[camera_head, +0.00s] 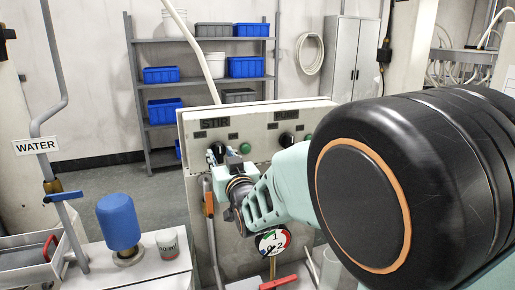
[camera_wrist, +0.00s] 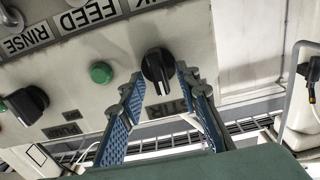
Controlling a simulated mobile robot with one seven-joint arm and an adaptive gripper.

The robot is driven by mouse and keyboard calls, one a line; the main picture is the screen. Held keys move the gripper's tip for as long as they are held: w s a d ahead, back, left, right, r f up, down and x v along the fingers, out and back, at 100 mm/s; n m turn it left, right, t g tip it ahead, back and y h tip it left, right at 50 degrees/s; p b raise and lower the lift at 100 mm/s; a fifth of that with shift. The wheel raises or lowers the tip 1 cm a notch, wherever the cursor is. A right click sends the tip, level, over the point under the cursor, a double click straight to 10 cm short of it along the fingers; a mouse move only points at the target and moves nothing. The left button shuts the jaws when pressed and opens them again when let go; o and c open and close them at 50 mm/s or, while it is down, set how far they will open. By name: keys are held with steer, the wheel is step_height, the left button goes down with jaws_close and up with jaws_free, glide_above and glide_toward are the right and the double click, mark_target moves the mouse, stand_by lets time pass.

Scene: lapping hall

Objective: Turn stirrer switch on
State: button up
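The stirrer switch is a black rotary knob (camera_wrist: 157,68) on the cream control panel (camera_head: 262,122), with a STIR label (camera_wrist: 170,108) by it. In the head view the same knob (camera_head: 216,150) is partly hidden by my gripper (camera_head: 227,157). In the wrist view my gripper (camera_wrist: 160,82) is open, its two blue-padded fingers spread on either side of the knob. The right fingertip is very near the knob; I cannot tell if it touches. A green button (camera_wrist: 101,72) sits beside the knob.
A second black knob (camera_head: 286,139) and green button (camera_head: 306,137) sit under the PUMP label. A blue cylinder (camera_head: 119,222) and a cup (camera_head: 167,243) stand on the bench at left. A dial gauge (camera_head: 272,241) is below the panel. Shelves with bins stand behind.

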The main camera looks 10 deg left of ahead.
steer(key=shift+x, duration=1.3)
jaws_close()
